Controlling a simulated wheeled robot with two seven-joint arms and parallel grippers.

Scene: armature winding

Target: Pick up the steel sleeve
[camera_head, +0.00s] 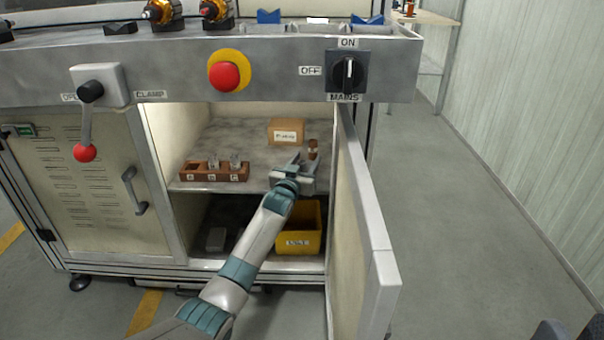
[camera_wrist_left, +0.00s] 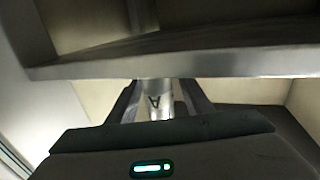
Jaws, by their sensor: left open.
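My left gripper (camera_head: 300,167) reaches into the open cabinet, at the front right part of its upper shelf. In the left wrist view a steel cylinder marked A, which looks like the steel sleeve (camera_wrist_left: 155,102), lies between the two open fingers (camera_wrist_left: 160,92). I cannot tell whether either finger touches it. In the head view the gripper hides most of that spot. A wooden rack (camera_head: 200,177) with lettered slots stands to the left on the same shelf, with small grey metal pieces (camera_head: 235,160) in it. My right gripper is not recognisable in view.
A cardboard box (camera_head: 286,131) stands behind the gripper, and a small brown cylinder (camera_head: 313,149) just right of it. A yellow bin (camera_head: 300,240) sits below. The open cabinet door (camera_head: 360,220) is close on the right. The bench front (camera_head: 170,68) overhangs above.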

